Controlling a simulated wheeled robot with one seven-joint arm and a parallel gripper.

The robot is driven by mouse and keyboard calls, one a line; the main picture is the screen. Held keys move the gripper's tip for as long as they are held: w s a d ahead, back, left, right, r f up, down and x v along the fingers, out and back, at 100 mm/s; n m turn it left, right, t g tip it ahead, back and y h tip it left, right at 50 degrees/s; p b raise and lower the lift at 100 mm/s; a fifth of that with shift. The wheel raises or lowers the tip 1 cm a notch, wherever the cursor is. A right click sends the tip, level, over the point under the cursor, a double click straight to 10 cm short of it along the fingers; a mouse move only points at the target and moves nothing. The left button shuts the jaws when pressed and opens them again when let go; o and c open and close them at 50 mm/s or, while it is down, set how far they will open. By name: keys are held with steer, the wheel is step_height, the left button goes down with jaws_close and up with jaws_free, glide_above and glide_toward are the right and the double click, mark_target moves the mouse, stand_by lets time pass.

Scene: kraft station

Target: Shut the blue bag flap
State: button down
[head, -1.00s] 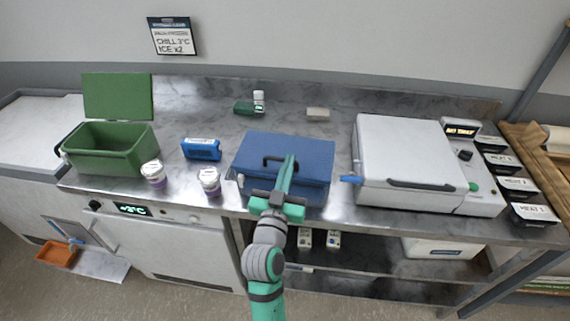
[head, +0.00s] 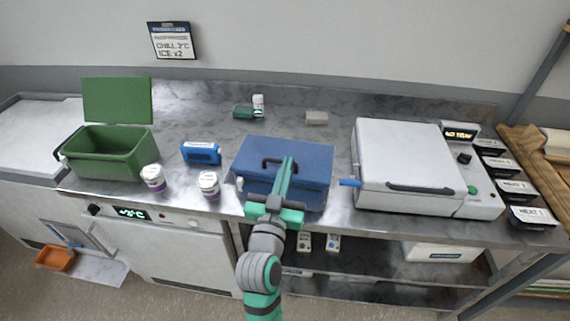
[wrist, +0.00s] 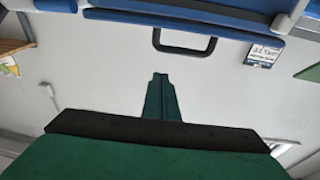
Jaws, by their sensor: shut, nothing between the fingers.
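The blue bag (head: 315,170) stands on the steel counter in front of me, its blue flap spread over the top with a black handle. I cannot tell whether the flap is fully down. My gripper (head: 289,162) is shut and empty, its teal fingers over the middle of the bag in the head view; contact is unclear. In the wrist view the shut fingers (wrist: 160,80) point toward a blue edge of the bag (wrist: 235,14) and a black handle below that edge. My gripper hides part of the bag's front.
An open green box (head: 100,165) stands at left, with two white-lidded cups (head: 209,184) and a blue pack (head: 201,152) between it and the bag. A large white appliance (head: 410,160) with a blue-tipped lever stands close at right. The counter behind the bag is mostly clear.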

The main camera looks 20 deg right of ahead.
steer(key=s+a+f, duration=0.4)
steer(key=s, duration=0.1)
steer(key=shift+s+a, duration=0.2)
steer(key=shift+s, duration=0.15)
steer(key=s+a+f+n+y, duration=0.4)
steer(key=s+f+y, duration=0.15)
steer(key=f, duration=0.25)
steer(key=s+a+f+n+y, duration=0.4)
steer(key=s+a+f+n, duration=0.15)
steer(key=f, duration=0.35)
steer(key=s+a+f+m+y, duration=0.1)
steer(key=s+a, duration=0.3)
steer(key=s, duration=0.6)
steer(key=s+a+f+m+y, duration=0.1)
steer(key=s+a, duration=0.3)
steer(key=s, duration=0.5)
steer(key=shift+s+f+g, duration=0.3)
steer(key=shift+s+g, duration=0.1)
steer(key=shift+a, duration=0.15)
